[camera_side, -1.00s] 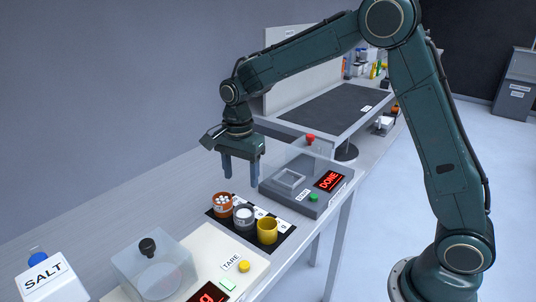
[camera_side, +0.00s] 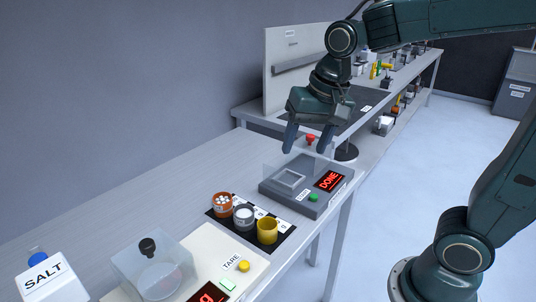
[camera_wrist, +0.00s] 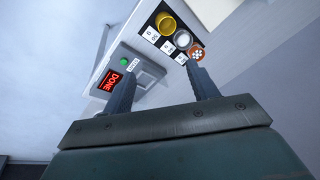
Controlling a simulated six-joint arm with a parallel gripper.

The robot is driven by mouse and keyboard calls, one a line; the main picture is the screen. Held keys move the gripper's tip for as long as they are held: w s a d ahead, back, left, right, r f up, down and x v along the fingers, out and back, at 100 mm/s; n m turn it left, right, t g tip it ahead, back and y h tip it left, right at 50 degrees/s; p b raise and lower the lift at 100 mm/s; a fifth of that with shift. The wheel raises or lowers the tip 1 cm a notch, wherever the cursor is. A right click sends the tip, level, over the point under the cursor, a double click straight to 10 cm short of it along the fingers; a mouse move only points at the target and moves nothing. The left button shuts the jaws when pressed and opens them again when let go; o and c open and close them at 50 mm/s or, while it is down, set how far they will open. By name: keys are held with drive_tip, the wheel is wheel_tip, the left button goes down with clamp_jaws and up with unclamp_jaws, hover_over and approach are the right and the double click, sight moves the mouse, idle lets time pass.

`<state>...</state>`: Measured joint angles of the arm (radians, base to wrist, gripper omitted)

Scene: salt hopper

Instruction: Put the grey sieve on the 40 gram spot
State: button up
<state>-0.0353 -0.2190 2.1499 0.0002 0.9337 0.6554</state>
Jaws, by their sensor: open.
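The grey sieve (camera_side: 244,218) stands upright on a black mat (camera_side: 285,233), between an orange-brown cup (camera_side: 222,205) and a yellow cup (camera_side: 267,231). It also shows in the wrist view (camera_wrist: 183,40). My gripper (camera_side: 307,140) is open and empty, up above the grey device with the DONE display (camera_side: 329,180), apart from the sieve. Its fingers show in the wrist view (camera_wrist: 160,82).
A clear-lidded scale (camera_side: 155,270) with a TARE button (camera_side: 244,266) stands in front, beside a SALT container (camera_side: 50,278). The bench left of the mat is clear.

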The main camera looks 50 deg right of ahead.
drive_tip(key=s+d+n+t, duration=0.1)
drive_tip(key=s+n+t, duration=0.1)
drive_tip(key=s+n, duration=0.5)
drive_tip(key=shift+s+f, duration=0.2)
drive_tip(key=shift+s, duration=2.7)
